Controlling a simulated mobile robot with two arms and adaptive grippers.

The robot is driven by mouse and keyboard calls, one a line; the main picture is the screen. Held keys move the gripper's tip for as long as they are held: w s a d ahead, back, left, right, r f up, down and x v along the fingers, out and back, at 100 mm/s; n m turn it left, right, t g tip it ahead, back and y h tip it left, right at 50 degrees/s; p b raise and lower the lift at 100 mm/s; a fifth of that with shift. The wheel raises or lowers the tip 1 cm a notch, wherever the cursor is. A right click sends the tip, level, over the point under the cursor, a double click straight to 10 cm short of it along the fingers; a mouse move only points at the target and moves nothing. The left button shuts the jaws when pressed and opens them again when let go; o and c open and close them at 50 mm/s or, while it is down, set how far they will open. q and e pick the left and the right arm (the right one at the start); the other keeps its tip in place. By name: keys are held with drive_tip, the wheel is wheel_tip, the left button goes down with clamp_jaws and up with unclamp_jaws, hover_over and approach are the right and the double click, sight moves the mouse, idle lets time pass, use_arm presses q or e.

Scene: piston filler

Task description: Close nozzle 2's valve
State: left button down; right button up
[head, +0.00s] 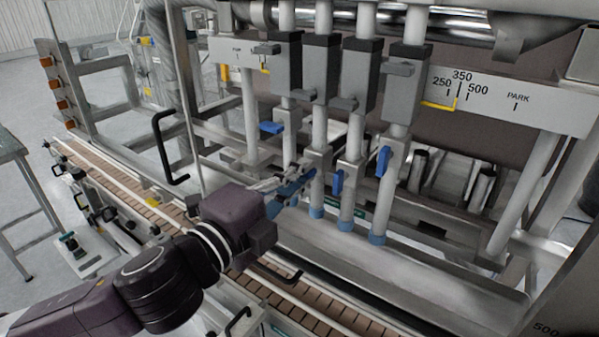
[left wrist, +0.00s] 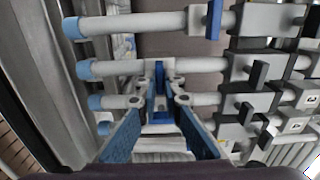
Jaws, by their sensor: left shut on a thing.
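Several upright filling nozzles hang in a row in the head view, each a pale tube with a blue tip. My left gripper (head: 302,181) is in front of the second nozzle from the left (head: 317,195). It is shut on that nozzle's blue valve handle (left wrist: 158,69), which shows between the fingertips in the left wrist view; in the head view the fingers mostly hide it. The left gripper's blue finger pads also show in the left wrist view (left wrist: 160,88). The right gripper is not in view.
The leftmost nozzle's blue handle (head: 271,127) sticks out sideways. The blue handles on the third (head: 337,183) and fourth (head: 383,162) nozzles hang down along their tubes. A conveyor (head: 130,197) runs below; a black bent handle (head: 166,148) stands to the left.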

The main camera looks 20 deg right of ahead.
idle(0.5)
use_arm(q)
drive_tip(key=c, duration=2.1)
unclamp_jaws()
drive_tip(key=shift+s, duration=0.1)
drive_tip(key=v, duration=0.7)
drive_tip(key=shift+s+a, duration=0.15)
drive_tip(key=shift+a, duration=0.1)
drive_tip(key=shift+f, duration=0.1)
